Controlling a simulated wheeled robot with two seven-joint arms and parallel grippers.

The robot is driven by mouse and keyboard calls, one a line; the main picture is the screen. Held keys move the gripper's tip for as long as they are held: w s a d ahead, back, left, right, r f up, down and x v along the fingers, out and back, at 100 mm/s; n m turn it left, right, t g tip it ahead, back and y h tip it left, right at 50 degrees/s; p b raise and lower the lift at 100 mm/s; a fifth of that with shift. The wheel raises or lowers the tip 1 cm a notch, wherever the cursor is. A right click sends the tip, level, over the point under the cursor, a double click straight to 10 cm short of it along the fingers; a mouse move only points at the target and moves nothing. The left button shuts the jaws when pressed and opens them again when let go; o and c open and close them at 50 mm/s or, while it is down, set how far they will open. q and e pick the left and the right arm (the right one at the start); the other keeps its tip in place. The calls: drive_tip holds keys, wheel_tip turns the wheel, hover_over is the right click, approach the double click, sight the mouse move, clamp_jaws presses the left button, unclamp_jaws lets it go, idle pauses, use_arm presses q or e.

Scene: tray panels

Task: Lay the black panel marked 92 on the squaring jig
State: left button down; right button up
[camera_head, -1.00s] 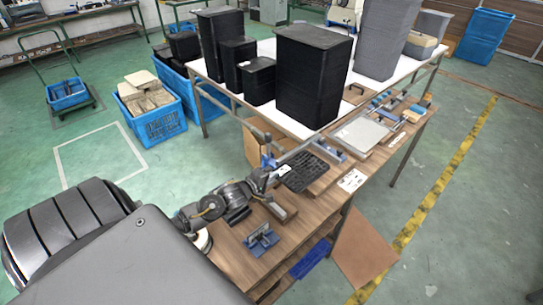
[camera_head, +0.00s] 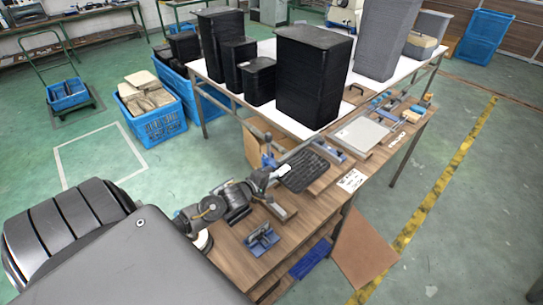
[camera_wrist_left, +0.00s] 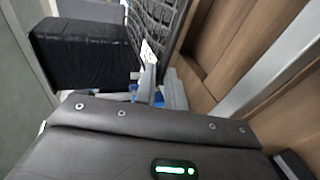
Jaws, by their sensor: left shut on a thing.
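The black panel (camera_head: 306,171), a thin ribbed sheet, is at the near workbench in the head view. My left gripper (camera_head: 281,171) is shut on its left edge, beside a small white tag. The panel also shows at the top of the left wrist view (camera_wrist_left: 172,22), where the fingers (camera_wrist_left: 152,88) meet its edge. I cannot read the number 92. A flat light grey plate (camera_head: 362,134) with blue fittings lies farther right on the bench; it looks like the squaring jig, but I cannot be sure. My right gripper is not in view.
A white table (camera_head: 296,125) behind the bench holds tall black stacks (camera_head: 313,75) and a grey stack (camera_head: 382,40). A white printed sheet (camera_head: 352,180) lies right of the panel. A blue-grey fixture (camera_head: 262,240) stands at the bench's near end.

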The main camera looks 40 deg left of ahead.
use_arm(q)
drive_tip(key=shift+s+d+f, duration=0.15)
drive_tip(key=shift+s+f, duration=0.05)
drive_tip(key=shift+f, duration=0.8)
drive_tip(key=shift+r, duration=0.1)
drive_tip(key=c, duration=1.6)
unclamp_jaws()
drive_tip(key=shift+w, duration=0.15)
drive_tip(key=shift+c, duration=0.2)
drive_tip(key=o, duration=0.3)
drive_tip(key=shift+w, duration=0.2)
drive_tip(key=v, duration=0.3)
drive_tip(key=b+v, duration=0.1)
drive_tip(key=v, duration=0.7)
drive_tip(key=shift+a+r, duration=0.1)
drive_tip(key=shift+a, duration=0.15)
